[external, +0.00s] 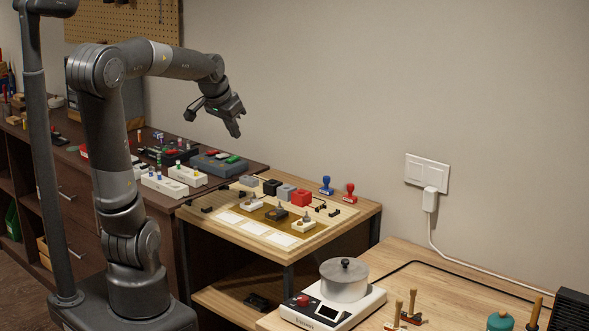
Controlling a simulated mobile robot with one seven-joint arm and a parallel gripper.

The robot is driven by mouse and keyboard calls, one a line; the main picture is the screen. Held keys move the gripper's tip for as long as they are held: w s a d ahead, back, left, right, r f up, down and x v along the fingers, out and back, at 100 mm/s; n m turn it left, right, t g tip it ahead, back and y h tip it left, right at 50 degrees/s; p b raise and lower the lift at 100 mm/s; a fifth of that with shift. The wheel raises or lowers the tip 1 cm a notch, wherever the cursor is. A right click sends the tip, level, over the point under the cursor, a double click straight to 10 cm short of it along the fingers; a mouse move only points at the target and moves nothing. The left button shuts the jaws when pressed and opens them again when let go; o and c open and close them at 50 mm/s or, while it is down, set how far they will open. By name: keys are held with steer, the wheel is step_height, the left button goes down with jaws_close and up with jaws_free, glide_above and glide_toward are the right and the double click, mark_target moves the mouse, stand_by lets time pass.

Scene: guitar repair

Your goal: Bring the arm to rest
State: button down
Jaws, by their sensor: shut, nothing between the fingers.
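My gripper (234,128) shows in the external view at the end of my raised arm. Its fingers are together and point down, with nothing held between them. It hangs in the air above the workbenches, apart from every object below it. My arm rises from its base, bends at the elbow and reaches to the right.
A light wooden table (218,236) below the gripper bears small blocks, a blue stamp (326,186) and a red stamp (349,193). A dark bench (72,139) with pedals stands left. A lidded pot (344,284) sits front right. The air around the gripper is clear.

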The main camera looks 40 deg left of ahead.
steer(key=s+d+f, duration=0.1)
steer(key=s+d, duration=0.2)
steer(key=s, duration=0.5)
steer(key=s+d+f, duration=0.1)
steer(key=s+d, duration=0.2)
steer(key=s, duration=0.5)
steer(key=shift+s+d+f+n+h, duration=0.2)
steer(key=shift+s+d+n+h, duration=0.1)
steer(key=shift+d+n, duration=0.1)
